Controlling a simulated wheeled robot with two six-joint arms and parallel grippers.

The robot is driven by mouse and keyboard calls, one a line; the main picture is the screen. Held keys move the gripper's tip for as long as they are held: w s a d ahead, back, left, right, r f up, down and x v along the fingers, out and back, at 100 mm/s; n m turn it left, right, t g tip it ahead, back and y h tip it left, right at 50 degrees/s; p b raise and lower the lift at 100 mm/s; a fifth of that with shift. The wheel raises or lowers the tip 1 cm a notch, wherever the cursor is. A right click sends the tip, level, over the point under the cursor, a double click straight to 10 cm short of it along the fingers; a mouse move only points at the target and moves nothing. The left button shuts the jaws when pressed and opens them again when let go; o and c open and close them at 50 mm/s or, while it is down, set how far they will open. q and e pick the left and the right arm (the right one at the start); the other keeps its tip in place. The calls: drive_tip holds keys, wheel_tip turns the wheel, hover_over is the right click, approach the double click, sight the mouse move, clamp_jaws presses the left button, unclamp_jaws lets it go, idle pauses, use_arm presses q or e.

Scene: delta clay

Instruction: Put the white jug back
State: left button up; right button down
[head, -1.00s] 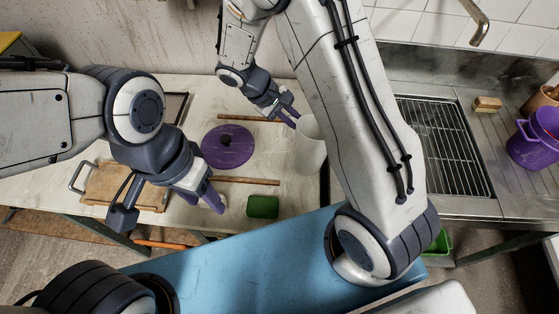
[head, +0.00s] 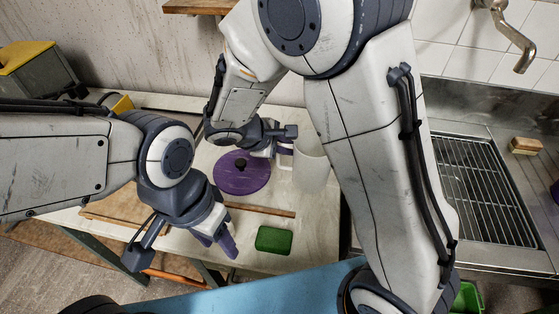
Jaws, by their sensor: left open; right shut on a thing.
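The white jug (head: 313,168) stands upright on the pale worktop (head: 312,225), just left of my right arm, which hides part of it. Its handle is on its left side. My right gripper (head: 286,151) is shut on the handle, and its fingers partly cover it. My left gripper (head: 222,243) is open and empty, with its purple fingers pointing down near the worktop's front edge, well apart from the jug.
A purple lid (head: 228,180) lies left of the jug, with a wooden stick (head: 265,210) and a green block (head: 273,240) nearer the front. A wooden board (head: 110,208) lies at left. A drying rack (head: 470,185) and tap (head: 508,35) are at right.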

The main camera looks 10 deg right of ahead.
wheel_tip(320, 180, down, 6)
drive_tip(key=w+a, duration=0.1)
drive_tip(key=a, duration=0.1)
drive_tip(key=shift+a+r, duration=0.2)
drive_tip(key=shift+f, duration=0.15)
drive_tip(key=c, duration=0.9)
unclamp_jaws()
